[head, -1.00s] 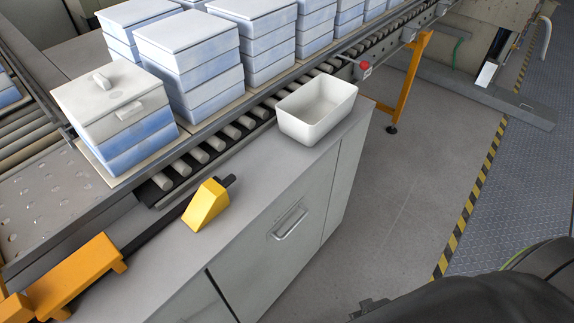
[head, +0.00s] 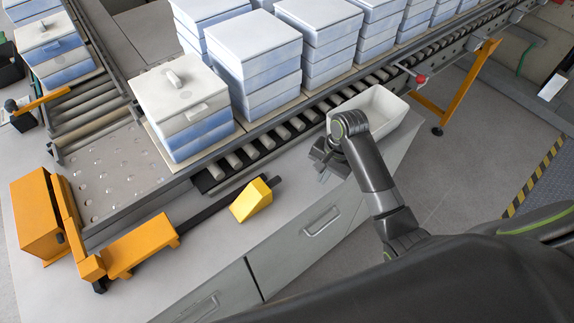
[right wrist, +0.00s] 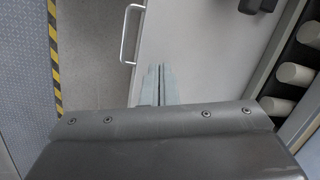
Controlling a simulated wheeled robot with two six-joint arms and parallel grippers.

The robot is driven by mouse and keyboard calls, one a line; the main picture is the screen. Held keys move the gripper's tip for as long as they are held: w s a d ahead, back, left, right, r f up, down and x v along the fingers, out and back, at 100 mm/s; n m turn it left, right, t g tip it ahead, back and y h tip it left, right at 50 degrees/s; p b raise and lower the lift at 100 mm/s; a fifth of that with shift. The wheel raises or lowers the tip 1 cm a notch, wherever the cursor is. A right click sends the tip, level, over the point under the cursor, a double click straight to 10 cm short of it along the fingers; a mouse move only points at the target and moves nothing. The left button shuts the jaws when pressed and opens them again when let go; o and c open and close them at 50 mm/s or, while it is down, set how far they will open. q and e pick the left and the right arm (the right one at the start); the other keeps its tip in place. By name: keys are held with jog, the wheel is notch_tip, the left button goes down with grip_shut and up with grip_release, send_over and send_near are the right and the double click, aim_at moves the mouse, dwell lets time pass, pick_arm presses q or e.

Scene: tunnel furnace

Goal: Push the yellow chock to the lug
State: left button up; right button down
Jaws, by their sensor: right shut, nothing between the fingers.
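The yellow chock (head: 251,200) is a wedge on the grey counter, beside the front edge of the roller conveyor. A dark bar (head: 205,213) runs along the counter, and its dark end (head: 275,182) shows just right of the chock. An orange block (head: 141,247) is at the bar's left end. I cannot tell which part is the lug. My right gripper (head: 323,176) is over the counter, right of the chock and apart from it. In the right wrist view its fingers (right wrist: 160,84) are together and empty. My left gripper is out of view.
A white open bin (head: 395,110) stands right behind my right gripper, partly hidden by my arm. Stacked blue-white boxes (head: 188,108) stand along the conveyor rollers (head: 265,142). A drawer handle (head: 322,222) sticks out from the cabinet front. The counter between gripper and chock is mostly clear.

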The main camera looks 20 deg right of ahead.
jog(key=w+a+r+m+g+y, duration=0.1)
jog(key=w+a+r+m+g, duration=0.2)
jog(key=w+r, duration=0.45)
jog(key=shift+m+t, duration=0.3)
jog(key=shift+t, duration=0.4)
jog(key=b+x, duration=0.1)
jog(key=x, duration=0.2)
jog(key=b+x, duration=0.1)
jog(key=x, duration=0.1)
jog(key=shift+d+f+b, duration=0.25)
jog(key=shift+f+b, duration=0.05)
jog(key=shift+b, duration=0.05)
jog(key=p+x, duration=0.1)
jog(key=x, duration=0.3)
jog(key=shift+a+f, duration=0.15)
jog(key=shift+f, duration=0.2)
jog(key=shift+s+a+r+p, duration=0.1)
jog(key=shift+s+a+p, duration=0.15)
jog(key=shift+a+p, duration=0.25)
jog(key=shift+s+a+r+p, duration=0.1)
jog(key=shift+s+a+p, duration=0.2)
jog(key=shift+a, duration=0.4)
jog(key=shift+s+a+f, duration=0.2)
jog(key=shift+a, duration=0.45)
jog(key=shift+w, duration=0.1)
